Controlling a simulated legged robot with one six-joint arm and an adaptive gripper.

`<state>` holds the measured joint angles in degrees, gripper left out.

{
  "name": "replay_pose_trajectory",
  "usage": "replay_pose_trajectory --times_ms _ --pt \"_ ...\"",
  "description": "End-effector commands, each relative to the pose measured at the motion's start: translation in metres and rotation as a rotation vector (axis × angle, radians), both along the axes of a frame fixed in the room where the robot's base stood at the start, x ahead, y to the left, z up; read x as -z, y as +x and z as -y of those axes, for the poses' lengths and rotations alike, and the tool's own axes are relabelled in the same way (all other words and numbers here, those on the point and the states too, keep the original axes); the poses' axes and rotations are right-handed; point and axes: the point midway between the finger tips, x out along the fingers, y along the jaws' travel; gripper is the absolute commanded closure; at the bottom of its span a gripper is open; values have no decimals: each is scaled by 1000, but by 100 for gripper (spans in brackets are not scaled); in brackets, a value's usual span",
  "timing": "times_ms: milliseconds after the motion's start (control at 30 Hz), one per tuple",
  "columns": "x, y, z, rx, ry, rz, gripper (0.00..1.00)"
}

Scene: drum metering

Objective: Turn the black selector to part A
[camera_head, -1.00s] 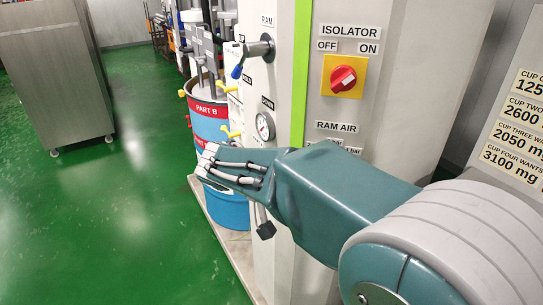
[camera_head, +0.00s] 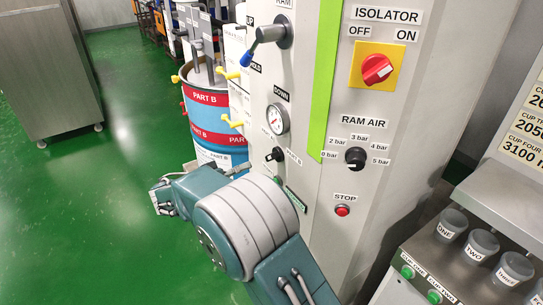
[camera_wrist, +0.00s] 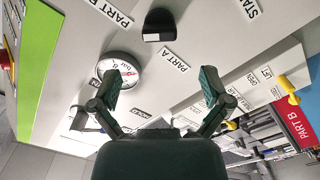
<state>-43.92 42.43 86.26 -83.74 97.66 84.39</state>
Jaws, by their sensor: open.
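The black selector (camera_wrist: 160,20) is at the top of the wrist view, on the pale panel, with a white mark on its lower edge. The PART A label (camera_wrist: 174,60) is just below it and the PART B label (camera_wrist: 112,12) is to its left. In the head view the selector (camera_head: 275,155) is a small dark knob below the gauge. My gripper (camera_wrist: 159,86) is open and empty, its two fingers spread apart, with the selector beyond the fingertips and not touching them. In the head view my gripper (camera_head: 160,196) is at the lower left, partly hidden by my arm.
The pressure gauge (camera_head: 278,118) is above the selector, and the blue-tipped lever (camera_head: 268,36) higher still. The ram air knob (camera_head: 355,158), red stop button (camera_head: 342,211) and isolator (camera_head: 377,68) are to the right. The PART B drum (camera_head: 208,112) stands behind left. Green floor is open at left.

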Motion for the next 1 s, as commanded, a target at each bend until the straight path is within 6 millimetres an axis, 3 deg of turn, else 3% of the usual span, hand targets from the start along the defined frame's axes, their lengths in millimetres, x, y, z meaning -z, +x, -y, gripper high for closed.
replay_pose_trajectory --times_ms 400,600,833,867,1000 --pt "1 41 58 2 -4 -2 3" --pt "1 48 69 1 -2 -2 3" --pt "1 49 70 0 -2 -3 3" --pt "1 49 69 0 -2 -3 12" --pt "1 49 69 0 -2 -3 74"
